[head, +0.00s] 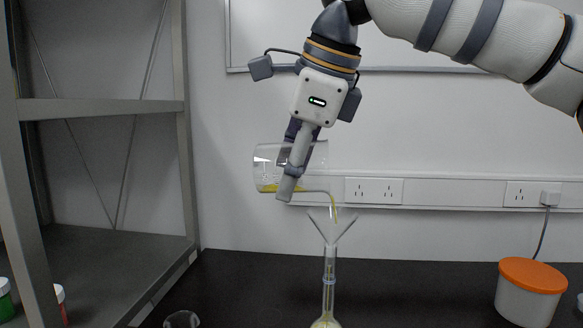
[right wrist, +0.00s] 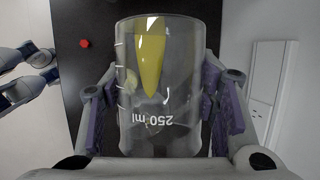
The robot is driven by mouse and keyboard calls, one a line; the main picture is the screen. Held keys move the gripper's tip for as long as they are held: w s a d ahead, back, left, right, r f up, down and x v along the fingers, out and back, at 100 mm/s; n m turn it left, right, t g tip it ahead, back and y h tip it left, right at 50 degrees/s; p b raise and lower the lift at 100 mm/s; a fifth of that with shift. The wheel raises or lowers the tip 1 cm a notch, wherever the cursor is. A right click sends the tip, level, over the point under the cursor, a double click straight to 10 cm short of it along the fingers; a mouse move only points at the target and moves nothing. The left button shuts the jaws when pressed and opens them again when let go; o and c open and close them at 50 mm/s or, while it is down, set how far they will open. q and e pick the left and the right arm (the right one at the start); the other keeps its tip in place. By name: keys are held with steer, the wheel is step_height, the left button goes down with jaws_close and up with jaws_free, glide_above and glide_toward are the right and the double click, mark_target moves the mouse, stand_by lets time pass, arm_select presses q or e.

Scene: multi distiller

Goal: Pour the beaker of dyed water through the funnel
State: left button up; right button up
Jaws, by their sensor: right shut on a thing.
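My right gripper (head: 293,172) is shut on a clear glass beaker (head: 264,168), tipped onto its side with its mouth to the right. A little yellow liquid lies along its lower wall, and a thin yellow stream runs from its lip down into the clear funnel (head: 332,226) below. The funnel sits upright in the neck of a glass flask (head: 328,300), which holds some yellowish liquid at the bottom edge of the head view. In the right wrist view the beaker (right wrist: 165,120) is between the finger pads (right wrist: 165,95), with yellow liquid toward its mouth.
A grey metal shelf (head: 100,108) stands at left, with small capped bottles (head: 6,300) low down. Another clear glass vessel (head: 181,319) is at the bottom edge. A white tub with an orange lid (head: 532,274) stands right on the black bench (head: 420,285).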

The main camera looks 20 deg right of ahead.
mark_target(258, 153)
steer(key=shift+s+d+r+y, duration=0.1)
steer(key=shift+d+r+y, duration=0.05)
steer(key=shift+r+y, duration=0.15)
steer(key=shift+w+a+f+h, duration=0.2)
steer(key=shift+a+f+h, duration=0.2)
steer(key=shift+h, duration=0.2)
steer(key=shift+f+g+h, duration=0.4)
steer(key=shift+g+h, duration=0.2)
steer(key=shift+w+a, duration=0.1)
steer(key=shift+w+a+r, duration=0.55)
steer(key=shift+a+r, duration=0.2)
steer(key=shift+a, duration=0.1)
steer(key=shift+w+a+r, duration=0.55)
steer(key=shift+a+r, duration=0.2)
steer(key=shift+a, duration=0.1)
steer(key=shift+d, duration=0.1)
